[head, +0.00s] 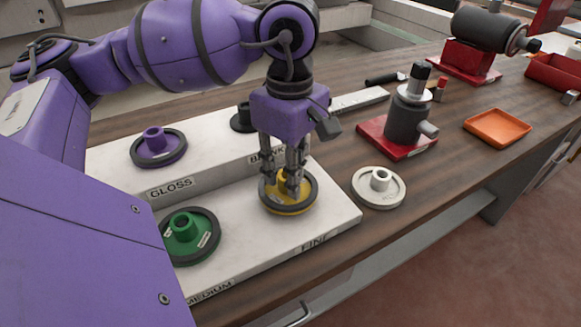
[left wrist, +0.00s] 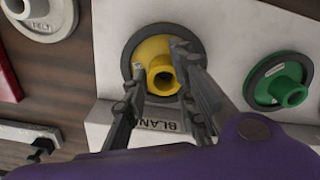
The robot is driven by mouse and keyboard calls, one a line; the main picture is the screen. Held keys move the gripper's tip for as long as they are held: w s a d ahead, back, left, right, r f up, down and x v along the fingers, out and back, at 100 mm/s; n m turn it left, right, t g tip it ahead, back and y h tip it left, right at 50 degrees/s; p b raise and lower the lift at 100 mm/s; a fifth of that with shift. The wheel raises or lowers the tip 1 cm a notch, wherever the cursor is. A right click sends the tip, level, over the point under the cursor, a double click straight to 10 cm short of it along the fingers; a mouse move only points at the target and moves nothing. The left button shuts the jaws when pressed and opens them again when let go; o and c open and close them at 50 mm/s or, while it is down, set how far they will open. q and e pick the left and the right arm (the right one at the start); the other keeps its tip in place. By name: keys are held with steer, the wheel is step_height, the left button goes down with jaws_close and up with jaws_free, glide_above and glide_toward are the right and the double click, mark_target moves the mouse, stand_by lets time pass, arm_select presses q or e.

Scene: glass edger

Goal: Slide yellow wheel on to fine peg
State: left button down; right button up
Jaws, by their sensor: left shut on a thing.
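The yellow wheel (head: 297,209), with a dark rim and a raised hub, is over the step's front right part, above the FINE label (head: 314,243). My left gripper (head: 287,184) points down from above, its fingers shut on the wheel's hub. The left wrist view also shows the yellow wheel (left wrist: 152,48) with its hub between the fingertips (left wrist: 161,76). The wheel looks nearly flat and close to the white surface. The fine peg is hidden, so I cannot tell how far the wheel is on it. My right gripper is out of view.
A green wheel (head: 205,240) sits at MEDIUM, a purple wheel (head: 159,155) at GLOSS. A white wheel (head: 378,194) lies on the wooden bench, right of the step. Beyond are a red-based machine (head: 402,128) and an orange tray (head: 498,128).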

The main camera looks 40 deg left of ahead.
arm_select(q)
steer(key=shift+f+b, duration=0.45)
steer(key=shift+f, duration=0.2)
steer(key=c, duration=1.4)
jaws_free()
steer(key=shift+o, duration=0.2)
step_height(320, 180, up, 12)
steer(key=shift+r, duration=0.1)
